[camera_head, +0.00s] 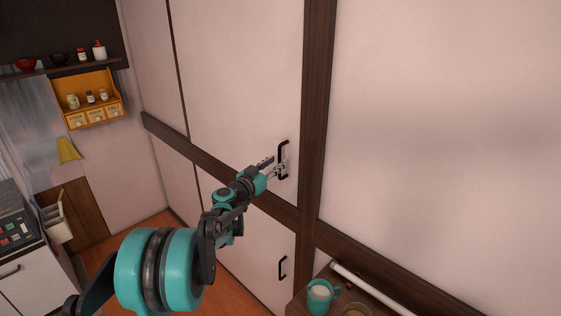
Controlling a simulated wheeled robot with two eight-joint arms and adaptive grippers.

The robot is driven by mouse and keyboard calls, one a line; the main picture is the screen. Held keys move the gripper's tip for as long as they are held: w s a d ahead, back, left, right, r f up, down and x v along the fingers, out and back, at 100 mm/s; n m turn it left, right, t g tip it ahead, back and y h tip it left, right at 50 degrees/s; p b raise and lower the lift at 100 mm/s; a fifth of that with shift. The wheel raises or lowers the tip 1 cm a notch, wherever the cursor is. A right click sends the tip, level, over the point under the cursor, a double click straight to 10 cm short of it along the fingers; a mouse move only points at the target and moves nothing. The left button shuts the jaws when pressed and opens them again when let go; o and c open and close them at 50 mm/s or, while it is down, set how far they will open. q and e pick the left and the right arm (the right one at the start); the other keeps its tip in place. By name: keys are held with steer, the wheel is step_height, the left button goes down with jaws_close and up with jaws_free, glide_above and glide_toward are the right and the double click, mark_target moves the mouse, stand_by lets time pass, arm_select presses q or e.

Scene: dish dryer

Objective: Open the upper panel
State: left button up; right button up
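The upper panel (235,90) is a tall pale door with dark brown wood trim, in the middle of the head view. It looks closed. Its black bar handle (284,150) stands upright near the panel's right edge. My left gripper (279,168) is at this handle, with its fingertips at or beside the lower half of the bar. I cannot tell whether the fingers are closed around it. My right gripper does not show.
A lower panel with its own black handle (283,268) is below. A teal mug (321,296) stands on a wooden surface at the bottom right. An orange spice rack (88,99) and a shelf (62,70) are on the far left wall. Orange floor (252,277) shows below my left arm.

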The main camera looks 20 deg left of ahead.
mark_target(279, 160)
arm_select(q)
steer(key=shift+w+d+f, duration=0.1)
steer(key=shift+w+d, duration=0.05)
steer(key=shift+w, duration=1.1)
steer(key=shift+w+d, duration=0.1)
steer(key=shift+w, duration=0.25)
jaws_close()
